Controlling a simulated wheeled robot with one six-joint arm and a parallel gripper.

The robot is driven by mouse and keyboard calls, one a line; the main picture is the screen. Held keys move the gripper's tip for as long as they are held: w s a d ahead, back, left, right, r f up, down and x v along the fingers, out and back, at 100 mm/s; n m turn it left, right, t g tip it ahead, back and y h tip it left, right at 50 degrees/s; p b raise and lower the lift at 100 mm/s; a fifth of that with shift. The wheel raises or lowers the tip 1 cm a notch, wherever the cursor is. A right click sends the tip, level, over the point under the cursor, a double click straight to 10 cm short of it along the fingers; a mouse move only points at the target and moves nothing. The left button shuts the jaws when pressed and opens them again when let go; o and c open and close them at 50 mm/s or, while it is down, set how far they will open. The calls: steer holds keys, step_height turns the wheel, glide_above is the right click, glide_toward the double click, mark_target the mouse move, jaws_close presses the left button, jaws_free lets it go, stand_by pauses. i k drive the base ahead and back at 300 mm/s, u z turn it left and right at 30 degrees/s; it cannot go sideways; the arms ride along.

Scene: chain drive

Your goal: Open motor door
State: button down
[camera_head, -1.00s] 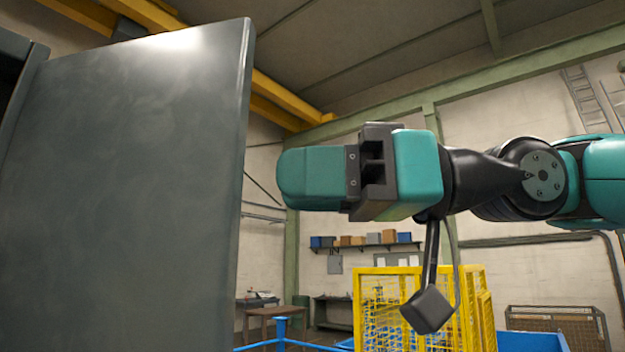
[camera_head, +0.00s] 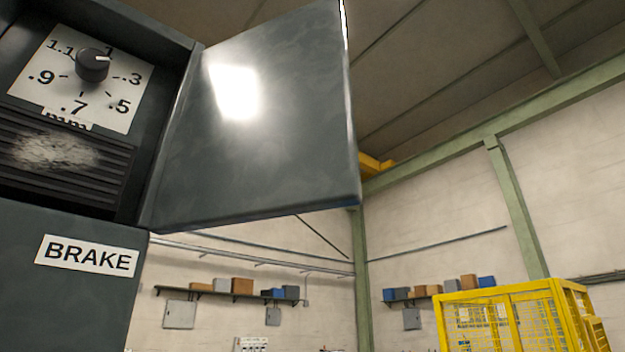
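A dark grey door (camera_head: 265,140) stands swung open in the upper middle of the head view, joined at its left side to a dark cabinet (camera_head: 75,275). Inside the opening a black knob (camera_head: 92,64) sits on a white dial plate (camera_head: 50,85) with numbers. Below the dial is a dark slatted vent (camera_head: 60,165) with a pale dusty patch. A label reading BRAKE (camera_head: 86,256) is on the cabinet front below the opening. My gripper is not in this view.
A yellow mesh cage (camera_head: 515,315) stands at the lower right. Shelves with boxes (camera_head: 240,288) hang on the far wall, behind the door.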

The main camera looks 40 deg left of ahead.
mark_target(266, 129)
steer(key=u, duration=1)
steer(key=k, duration=0.2)
